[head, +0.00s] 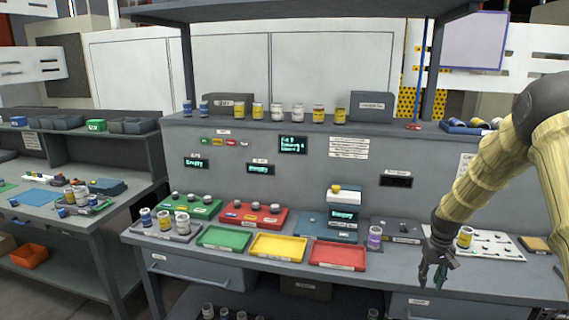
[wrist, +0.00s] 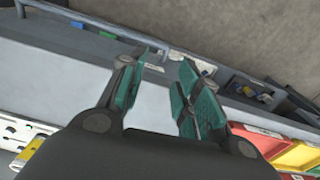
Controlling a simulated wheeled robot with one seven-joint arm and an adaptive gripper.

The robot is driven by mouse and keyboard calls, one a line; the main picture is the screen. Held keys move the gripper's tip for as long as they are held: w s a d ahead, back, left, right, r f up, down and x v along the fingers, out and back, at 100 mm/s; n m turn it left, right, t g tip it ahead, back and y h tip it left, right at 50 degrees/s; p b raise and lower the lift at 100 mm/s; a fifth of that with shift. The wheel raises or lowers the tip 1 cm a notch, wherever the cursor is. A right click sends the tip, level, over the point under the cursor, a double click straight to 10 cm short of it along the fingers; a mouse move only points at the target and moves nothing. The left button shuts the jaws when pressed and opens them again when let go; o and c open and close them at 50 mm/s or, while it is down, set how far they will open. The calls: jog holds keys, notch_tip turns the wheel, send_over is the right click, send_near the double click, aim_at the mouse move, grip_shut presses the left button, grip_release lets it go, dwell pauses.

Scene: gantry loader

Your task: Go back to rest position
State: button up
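My gripper (head: 434,273) hangs at the right front of the workbench in the head view, pointing down. In the wrist view its teal-padded fingers (wrist: 160,90) stand apart with nothing between them. The workbench (head: 470,285) lies behind and beside it. My arm, in a yellowish sleeve, comes in from the right edge. A yellow-labelled jar (head: 465,237) stands just right of my wrist in the head view.
Green (head: 222,238), yellow (head: 278,247) and red (head: 338,254) trays line the bench front. A purple-labelled jar (head: 375,238) stands right of them. Several jars stand on the upper shelf. A second bench (head: 90,225) stands at left, with floor between.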

jog(key=s+a+f+n, duration=0.1)
jog(key=s+a+f, duration=0.6)
jog(key=s+f, duration=0.45)
jog(key=s+a+f, duration=0.8)
jog(key=s+f, duration=0.3)
jog(key=f, duration=0.1)
jog(key=s+a+f, duration=0.1)
jog(key=s+a, duration=0.3)
jog(key=s, duration=0.9)
jog(key=s+a+f, duration=0.1)
jog(key=s+a, duration=0.3)
jog(key=s, duration=1)
jog(key=shift+f+n, duration=0.4)
jog(key=shift+w+a, duration=0.1)
jog(key=shift+a, duration=0.05)
